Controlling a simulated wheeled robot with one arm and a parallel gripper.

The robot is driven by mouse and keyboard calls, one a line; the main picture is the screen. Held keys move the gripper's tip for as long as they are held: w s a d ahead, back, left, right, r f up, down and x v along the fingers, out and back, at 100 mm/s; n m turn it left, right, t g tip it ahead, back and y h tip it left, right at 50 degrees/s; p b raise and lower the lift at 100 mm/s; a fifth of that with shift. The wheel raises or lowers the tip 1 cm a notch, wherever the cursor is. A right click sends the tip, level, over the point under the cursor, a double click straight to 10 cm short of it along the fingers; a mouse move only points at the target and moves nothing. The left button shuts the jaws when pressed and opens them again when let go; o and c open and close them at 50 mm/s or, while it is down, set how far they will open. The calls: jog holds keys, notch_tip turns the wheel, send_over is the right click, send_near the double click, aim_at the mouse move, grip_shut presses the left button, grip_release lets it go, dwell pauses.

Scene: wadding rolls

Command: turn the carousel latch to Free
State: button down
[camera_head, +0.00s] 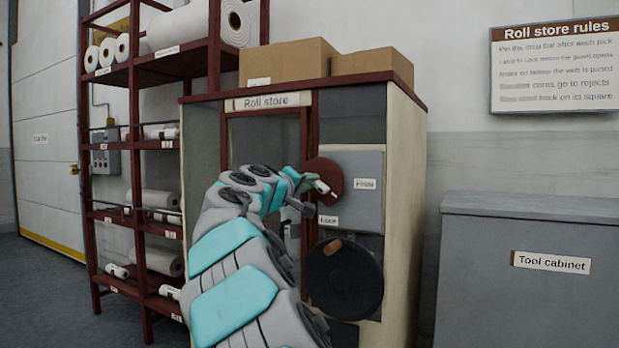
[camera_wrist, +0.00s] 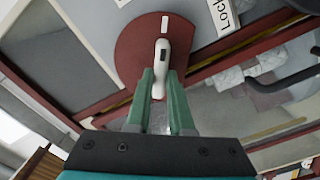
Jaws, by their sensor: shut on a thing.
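The carousel latch is a dark red disc (camera_head: 324,171) with a pale lever, on a grey panel (camera_head: 356,163) of the roll store. The "Free" label (camera_head: 365,184) is right of the disc and the "Lock" label (camera_head: 328,220) is below it. In the wrist view, the pale lever (camera_wrist: 161,60) lies across the disc (camera_wrist: 134,55), with a white mark (camera_wrist: 165,24) near the rim, beside the Lock label (camera_wrist: 223,15). My gripper (camera_wrist: 160,82) is shut on the lever's near end. In the head view my gripper (camera_head: 308,181) partly covers the disc.
A black round handwheel (camera_head: 345,285) with a brown knob sits below the latch panel. A rack with white rolls (camera_head: 155,205) stands to the left. Cardboard boxes (camera_head: 290,60) sit on top of the roll store. A grey tool cabinet (camera_head: 530,290) stands right.

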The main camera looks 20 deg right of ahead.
jog(key=n, duration=0.6)
jog(key=shift+w+f+n, duration=0.1)
jog(key=shift+f+n, duration=0.1)
jog(key=shift+n, duration=0.2)
dwell(0.4)
jog(key=c, duration=0.8)
grip_release()
jog(key=shift+a, duration=0.1)
jog(key=v, duration=0.8)
jog(key=shift+b, duration=0.35)
